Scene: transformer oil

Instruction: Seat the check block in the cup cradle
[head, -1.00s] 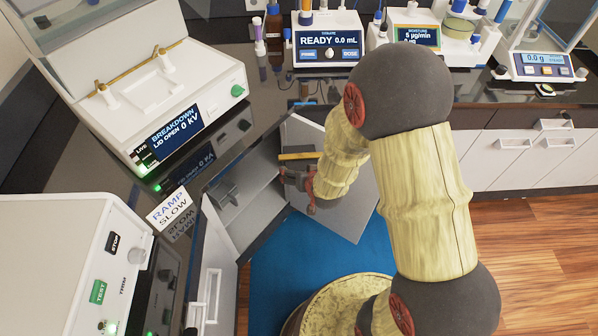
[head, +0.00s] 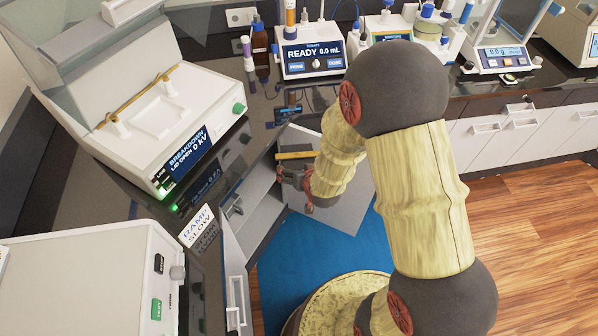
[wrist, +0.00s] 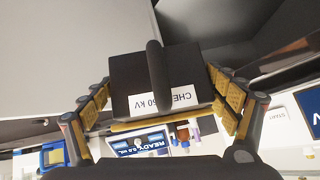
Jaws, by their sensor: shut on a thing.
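The check block, dark with a white label, shows in the wrist view (wrist: 150,75) between the two fingers of my gripper (wrist: 160,100). My gripper is shut on it. The label reads upside down and is partly covered by a dark upright bar. In the head view my gripper (head: 294,180) is low in front of the corner cabinet, and I cannot make out the block there. The cup cradle is probably the pale recess (head: 160,116) in the open breakdown tester (head: 150,105), at the upper left, well apart from my gripper.
The tester's lid (head: 60,50) stands raised. A white control box (head: 90,285) and a RAMP SLOW card (head: 197,226) are at the left. The titrator (head: 310,50) and balance (head: 500,55) line the back bench. Wooden floor (head: 535,210) is clear at the right.

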